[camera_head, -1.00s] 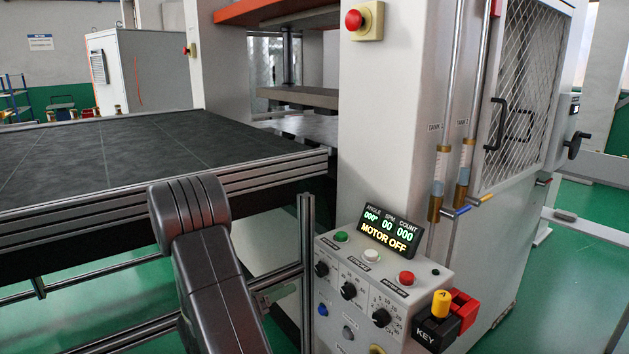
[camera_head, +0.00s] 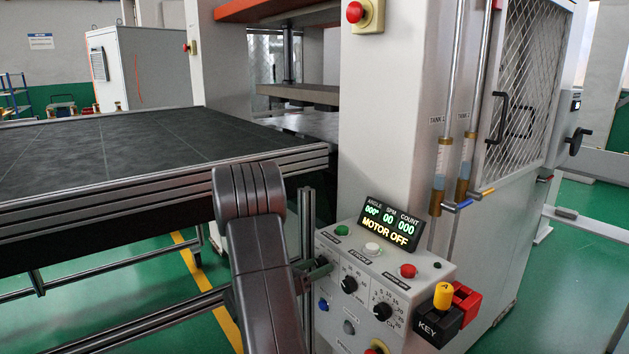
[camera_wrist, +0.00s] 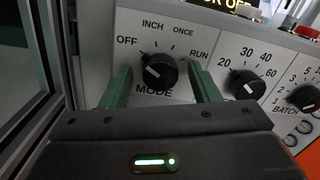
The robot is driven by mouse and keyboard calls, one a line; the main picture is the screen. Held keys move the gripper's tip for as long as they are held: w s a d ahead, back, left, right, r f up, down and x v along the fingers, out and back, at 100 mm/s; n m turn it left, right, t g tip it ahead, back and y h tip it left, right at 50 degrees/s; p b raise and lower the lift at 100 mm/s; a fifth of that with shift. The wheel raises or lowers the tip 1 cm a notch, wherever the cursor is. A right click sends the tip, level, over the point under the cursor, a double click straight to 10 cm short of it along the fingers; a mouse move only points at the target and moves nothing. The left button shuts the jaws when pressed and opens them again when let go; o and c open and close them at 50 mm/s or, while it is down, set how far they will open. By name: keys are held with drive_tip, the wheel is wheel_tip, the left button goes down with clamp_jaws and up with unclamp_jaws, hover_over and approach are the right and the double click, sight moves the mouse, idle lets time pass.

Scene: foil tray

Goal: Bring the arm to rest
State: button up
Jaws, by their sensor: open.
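My gripper (camera_wrist: 162,84) is open at the control box, its two green fingers on either side of the black MODE knob (camera_wrist: 160,71). Gaps show between the fingers and the knob; I cannot tell how deep the fingers reach. The knob's white mark points up and left. In the head view my gripper (camera_head: 318,269) shows as a green finger at the box's left edge, hiding the MODE knob there. My arm (camera_head: 262,265) rises from the bottom of the picture and bends over toward the box.
The control box (camera_head: 345,262) carries several buttons, dials, and a display (camera_head: 390,228) reading MOTOR OFF. A yellow key switch (camera_head: 442,297) sits at its right. A metal post (camera_head: 305,215) stands close by the arm. The dark bed (camera_head: 110,150) fills the left; the press column (camera_head: 390,120) stands behind.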

drive_tip(key=shift+r+m+g+b, duration=0.1)
drive_tip(key=shift+m+g+b, duration=0.3)
drive_tip(key=shift+m+b, duration=5.1)
drive_tip(key=shift+m+p, duration=0.8)
drive_tip(key=shift+p, duration=0.05)
drive_tip(key=shift+s+a, duration=0.1)
